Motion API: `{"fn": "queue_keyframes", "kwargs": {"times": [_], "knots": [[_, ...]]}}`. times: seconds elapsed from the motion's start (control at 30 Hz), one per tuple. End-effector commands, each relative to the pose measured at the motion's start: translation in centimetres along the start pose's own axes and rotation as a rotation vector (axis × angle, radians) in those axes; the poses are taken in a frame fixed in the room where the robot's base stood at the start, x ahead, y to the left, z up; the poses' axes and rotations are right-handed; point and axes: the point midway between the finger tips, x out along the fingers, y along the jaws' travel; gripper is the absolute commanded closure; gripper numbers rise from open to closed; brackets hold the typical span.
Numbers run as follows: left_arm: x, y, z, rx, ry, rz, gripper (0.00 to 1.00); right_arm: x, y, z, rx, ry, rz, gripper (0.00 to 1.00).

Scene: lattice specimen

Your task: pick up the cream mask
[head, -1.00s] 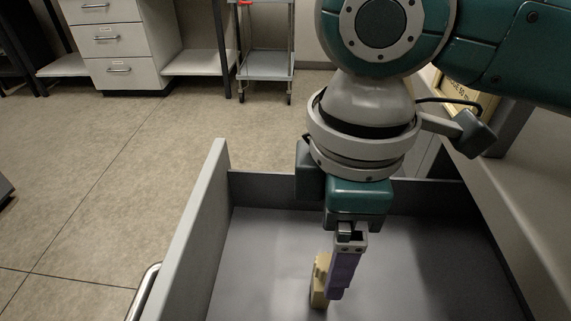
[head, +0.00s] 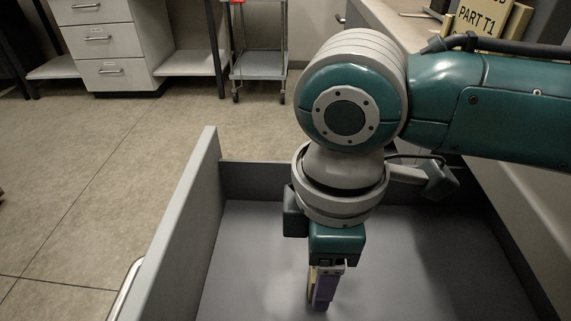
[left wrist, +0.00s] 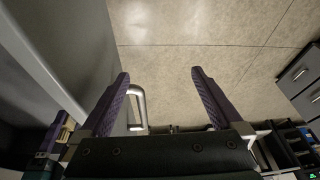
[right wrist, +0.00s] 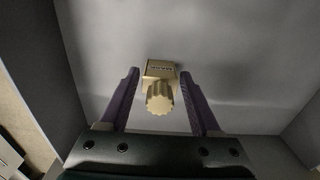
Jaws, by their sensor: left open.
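The cream mask, a small block with a dark label (right wrist: 160,69) and a ribbed round knob, is in the grey drawer (head: 260,225). In the head view its cream edge (head: 310,284) shows beside my right gripper's purple finger, which hides most of it. My right gripper (right wrist: 160,77) points down into the drawer. Its fingers are apart on either side of the knob, with a gap visible at each side. My left gripper (left wrist: 159,75) is open, outside the drawer, near the metal drawer handle (left wrist: 138,108). It is out of the head view.
The drawer's side wall (head: 190,225) and far wall (head: 265,180) stand around the mask. A grey counter (head: 520,220) runs along the right. A cabinet (head: 105,45) and a wheeled cart (head: 258,65) stand across the open floor (head: 90,170).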

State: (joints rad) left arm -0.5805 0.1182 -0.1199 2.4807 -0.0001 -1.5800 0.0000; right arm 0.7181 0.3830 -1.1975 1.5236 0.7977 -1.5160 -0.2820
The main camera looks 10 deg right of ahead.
Motion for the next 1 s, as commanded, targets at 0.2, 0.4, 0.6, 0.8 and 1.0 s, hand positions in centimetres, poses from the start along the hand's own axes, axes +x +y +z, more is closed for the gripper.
{"fn": "queue_keyframes", "kwargs": {"times": [0.2, 0.4, 0.6, 0.8, 1.0], "knots": [[0.0, 0.1, 0.0, -0.004, 0.000, 0.003, 0.00, 0.0, 0.0, 0.0, 0.000, 0.000, 0.000, 0.62], [0.0, 0.1, 0.0, -0.004, 0.000, 0.003, 0.00, 0.0, 0.0, 0.0, 0.000, 0.000, 0.000, 0.84], [0.0, 0.1, 0.0, -0.003, -0.001, 0.002, 0.00, 0.0, 0.0, 0.0, 0.000, 0.000, 0.000, 1.00], [0.0, -0.1, 0.0, 0.003, -0.001, -0.002, 0.00, -0.1, 0.0, 0.0, 0.000, 0.000, 0.000, 1.00], [-0.6, -0.2, -0.1, 0.006, -0.002, -0.005, 0.00, -1.5, 0.1, 0.0, 0.000, 0.001, 0.001, 1.00]]}}
